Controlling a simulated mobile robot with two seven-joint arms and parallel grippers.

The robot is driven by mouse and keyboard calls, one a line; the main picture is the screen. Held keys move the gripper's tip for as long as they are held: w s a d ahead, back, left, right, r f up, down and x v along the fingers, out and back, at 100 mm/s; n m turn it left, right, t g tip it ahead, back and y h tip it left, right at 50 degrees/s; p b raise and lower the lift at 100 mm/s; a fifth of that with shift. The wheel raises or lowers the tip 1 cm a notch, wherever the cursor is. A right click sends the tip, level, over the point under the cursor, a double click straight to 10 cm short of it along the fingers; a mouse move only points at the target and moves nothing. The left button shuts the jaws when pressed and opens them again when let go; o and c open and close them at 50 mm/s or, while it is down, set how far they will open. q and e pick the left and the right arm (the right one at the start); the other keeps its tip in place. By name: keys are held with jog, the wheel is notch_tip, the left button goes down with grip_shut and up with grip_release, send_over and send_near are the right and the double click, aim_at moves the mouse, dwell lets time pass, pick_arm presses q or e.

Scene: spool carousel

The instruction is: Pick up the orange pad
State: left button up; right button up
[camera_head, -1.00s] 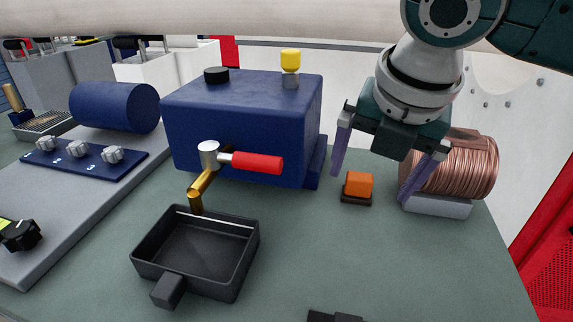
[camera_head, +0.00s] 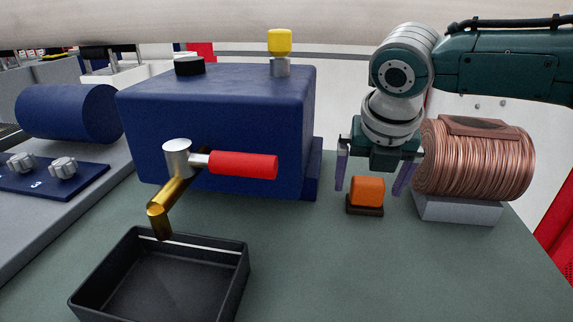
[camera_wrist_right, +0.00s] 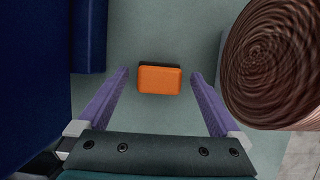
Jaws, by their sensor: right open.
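The orange pad (camera_head: 368,190) is a small block with rounded edges on a dark base, standing on the green-grey table top. In the right wrist view the pad (camera_wrist_right: 159,79) lies between and a little beyond the two purple fingers. My right gripper (camera_head: 371,186) is open and empty, pointing down, with a finger on either side of the pad and apart from it. The right gripper (camera_wrist_right: 160,97) shows the same wide gap in the wrist view. My left gripper is not in view.
A copper wire spool (camera_head: 473,158) on a pale block (camera_head: 458,208) stands close to the right. A blue box (camera_head: 222,130) with a red-handled tap (camera_head: 243,164) stands to the left. A black tray (camera_head: 160,285) is at the front left. The table in front of the pad is clear.

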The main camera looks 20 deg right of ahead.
aim_at(369, 181)
jog(key=shift+w+f, duration=0.2)
jog(key=shift+f, duration=0.25)
jog(key=shift+d, duration=0.1)
jog(key=c, duration=1.5)
jog(key=shift+r, duration=0.1)
notch_tip(369, 181, up, 20)
jog(key=shift+f+p, duration=0.1)
jog(key=shift+p, duration=1)
